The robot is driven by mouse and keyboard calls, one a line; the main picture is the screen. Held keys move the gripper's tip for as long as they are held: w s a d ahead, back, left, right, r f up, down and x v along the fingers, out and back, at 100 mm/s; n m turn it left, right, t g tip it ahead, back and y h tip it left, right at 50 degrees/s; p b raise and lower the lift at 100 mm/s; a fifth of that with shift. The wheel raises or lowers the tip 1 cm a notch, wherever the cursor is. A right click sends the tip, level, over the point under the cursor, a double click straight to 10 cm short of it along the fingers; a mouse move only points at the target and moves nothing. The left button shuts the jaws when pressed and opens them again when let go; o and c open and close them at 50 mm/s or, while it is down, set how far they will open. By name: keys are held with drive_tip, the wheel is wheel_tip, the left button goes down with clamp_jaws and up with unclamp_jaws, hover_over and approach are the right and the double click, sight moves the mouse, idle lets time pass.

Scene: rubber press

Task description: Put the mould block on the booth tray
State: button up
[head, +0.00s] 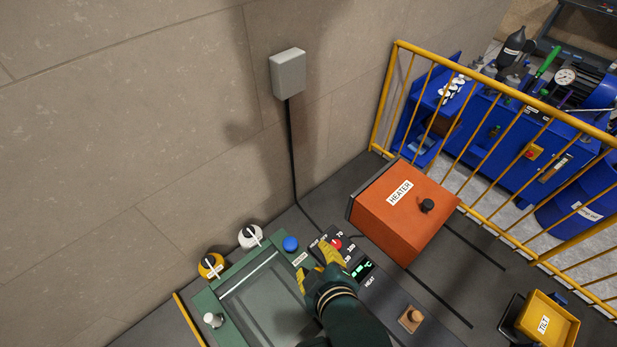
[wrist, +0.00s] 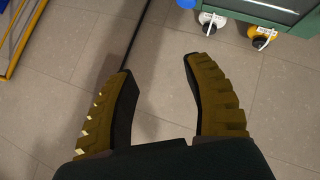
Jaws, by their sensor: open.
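My gripper (head: 316,264) is open and empty in the head view, over the control panel beside the green booth. In the wrist view its two yellow ridged fingers (wrist: 157,66) are spread apart with nothing between them, facing tiles. I cannot pick out a mould block for certain. A small brown block-like piece (head: 410,318) sits on the dark bench at the lower right of my arm, apart from my gripper. The green booth (head: 238,263) has a grey window; a corner shows in the wrist view (wrist: 285,8). I cannot make out a tray inside it.
An orange heater box (head: 402,214) stands right of my gripper. A yellow bin marked TILT (head: 547,322) is at the lower right. A yellow railing (head: 480,85) separates the bench from blue machinery (head: 520,150).

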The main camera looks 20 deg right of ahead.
drive_tip(key=w+a+r+m+t, duration=0.1)
drive_tip(key=w+r+m+t, duration=0.15)
drive_tip(key=r, duration=0.75)
drive_tip(key=w+a+r+m+t, duration=0.15)
drive_tip(key=r+t, duration=0.25)
drive_tip(key=r, duration=0.6)
drive_tip(key=s+r+m+t, duration=0.2)
drive_tip(key=r+t, duration=0.1)
drive_tip(key=r, duration=0.4)
drive_tip(key=s+r+m+t, duration=0.1)
drive_tip(key=r+m+t, duration=0.1)
drive_tip(key=r, duration=0.6)
drive_tip(key=shift+s+a+r+t, duration=0.25)
drive_tip(key=shift+s+t, duration=0.15)
drive_tip(key=shift+t, duration=0.05)
